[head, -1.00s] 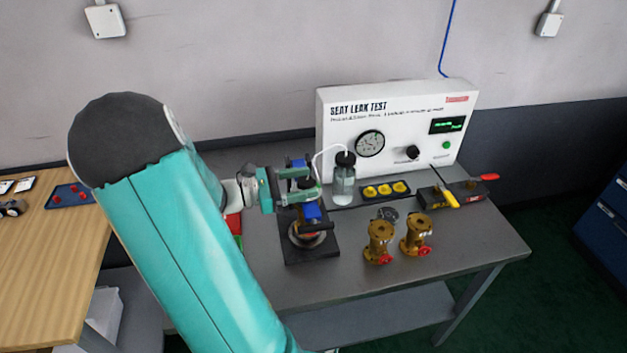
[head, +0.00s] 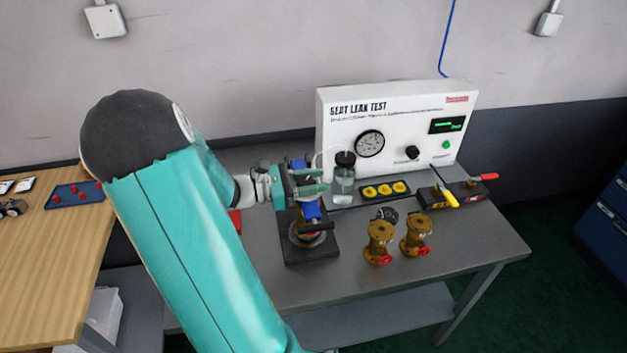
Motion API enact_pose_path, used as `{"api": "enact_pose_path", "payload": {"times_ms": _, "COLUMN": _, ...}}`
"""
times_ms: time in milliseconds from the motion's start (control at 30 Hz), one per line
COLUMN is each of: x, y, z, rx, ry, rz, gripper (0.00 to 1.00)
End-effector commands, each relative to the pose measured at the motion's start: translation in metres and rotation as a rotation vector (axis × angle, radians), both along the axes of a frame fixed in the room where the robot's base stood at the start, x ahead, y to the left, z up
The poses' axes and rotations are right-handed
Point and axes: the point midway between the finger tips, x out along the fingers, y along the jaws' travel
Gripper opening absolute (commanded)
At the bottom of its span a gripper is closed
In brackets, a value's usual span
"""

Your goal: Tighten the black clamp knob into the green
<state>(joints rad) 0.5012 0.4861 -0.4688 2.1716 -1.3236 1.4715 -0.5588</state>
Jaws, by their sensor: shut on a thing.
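My gripper (head: 312,181), with green fingers, is over the clamp fixture on the grey bench and shut at its top. The black clamp knob is mostly hidden between the fingers, so its angle cannot be read. The clamp fixture (head: 322,249) has a black base plate, blue parts (head: 312,211) and a dark bar (head: 316,227) sticking out to the right. A brass-coloured part (head: 305,236) sits low in it. No green mark on the clamp can be made out.
A clear bottle (head: 344,184) with a black cap stands close to the right of my gripper. Behind is the white seat leak test panel (head: 340,107). Two brass valves (head: 379,240) (head: 417,234) stand right of the fixture. A black tray (head: 385,190) holds yellow rings.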

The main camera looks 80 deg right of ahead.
Motion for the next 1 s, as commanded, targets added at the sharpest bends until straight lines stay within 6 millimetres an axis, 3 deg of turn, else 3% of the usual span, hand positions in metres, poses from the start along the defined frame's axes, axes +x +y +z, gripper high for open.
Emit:
{"api": "enact_pose_path", "payload": {"times_ms": 400, "x": -0.0013, "y": 0.0052, "z": 0.0003, "rx": -0.003, "ry": 0.001, "rz": -0.341, "gripper": 0.16}}
{"api": "enact_pose_path", "payload": {"times_ms": 733, "x": -0.0014, "y": 0.0063, "z": 0.0001, "rx": 0.0, "ry": 0.0, "rz": -0.357, "gripper": 0.16}}
{"api": "enact_pose_path", "payload": {"times_ms": 767, "x": -0.0014, "y": 0.0063, "z": 0.0001, "rx": -0.001, "ry": -0.001, "rz": -0.357, "gripper": 0.42}}
{"api": "enact_pose_path", "payload": {"times_ms": 833, "x": -0.0014, "y": 0.0063, "z": 0.0001, "rx": 0.0, "ry": 0.0, "rz": -0.357, "gripper": 0.56}}
{"api": "enact_pose_path", "payload": {"times_ms": 867, "x": -0.0014, "y": 0.0063, "z": 0.0001, "rx": 0.0, "ry": 0.0, "rz": -0.357, "gripper": 0.6}}
{"api": "enact_pose_path", "payload": {"times_ms": 1000, "x": -0.0015, "y": 0.0063, "z": 0.0001, "rx": 0.0, "ry": 0.0, "rz": -0.357, "gripper": 0.6}}
